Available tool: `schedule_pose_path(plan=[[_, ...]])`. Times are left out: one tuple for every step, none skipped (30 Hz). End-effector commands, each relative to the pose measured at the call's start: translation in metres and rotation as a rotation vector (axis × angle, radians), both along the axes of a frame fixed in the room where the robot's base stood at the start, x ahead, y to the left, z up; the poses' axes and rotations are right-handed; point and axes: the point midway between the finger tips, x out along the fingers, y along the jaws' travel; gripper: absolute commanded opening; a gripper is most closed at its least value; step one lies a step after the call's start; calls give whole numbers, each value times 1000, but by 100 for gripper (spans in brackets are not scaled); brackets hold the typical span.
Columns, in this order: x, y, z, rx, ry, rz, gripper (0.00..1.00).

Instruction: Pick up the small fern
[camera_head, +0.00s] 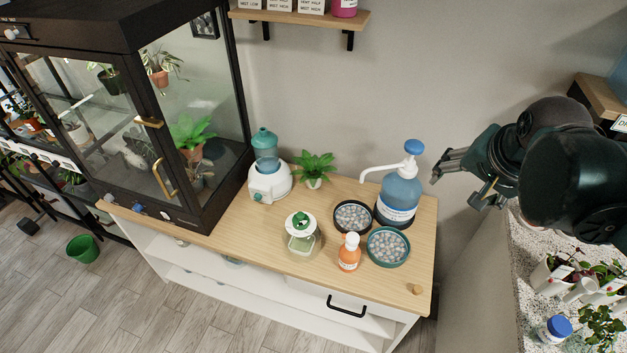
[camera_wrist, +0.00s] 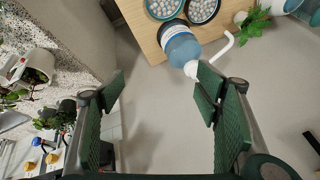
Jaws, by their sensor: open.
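A small green fern (camera_head: 314,166) in a white pot stands on the wooden cabinet top, near the wall. It is right of the teal and white humidifier and left of the pump bottle. The fern also shows at the upper right of the wrist view (camera_wrist: 254,25). My gripper (camera_head: 457,184) is in the air right of the cabinet top, well apart from the fern. In the wrist view my gripper (camera_wrist: 160,110) has its green fingers wide apart, with nothing between them.
A blue pump bottle (camera_head: 398,194) with a white spout stands between my gripper and the fern. Two pebble trays (camera_head: 388,262), an orange bottle (camera_head: 349,252) and a humidifier (camera_head: 268,180) share the cabinet top (camera_head: 240,228). A glass plant case (camera_head: 205,110) stands left. A shelf (camera_head: 300,17) hangs above.

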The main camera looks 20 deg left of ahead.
Motion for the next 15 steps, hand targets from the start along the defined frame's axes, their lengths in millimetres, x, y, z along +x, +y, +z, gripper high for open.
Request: schedule_pose_path(plan=[[9, 6, 1, 13, 9, -15, 63], [14, 9, 1, 22, 15, -28, 63], [20, 14, 1, 34, 23, -42, 63], [25, 17, 1, 43, 29, -53, 63], [30, 21, 1, 51, 36, -66, 63], [36, 25, 1, 62, 45, -81, 63], [40, 29, 0, 70, 52, -93, 63], [45, 32, 0, 79, 58, -106, 63], [51, 37, -1, 89, 66, -120, 63], [56, 41, -1, 98, 73, -132, 63], [60, 45, -2, 105, 79, -145, 63], [67, 50, -3, 115, 89, -160, 63], [71, 54, -4, 123, 95, -173, 63], [76, 57, -4, 130, 102, -185, 63], [82, 63, -6, 140, 110, -200, 63]])
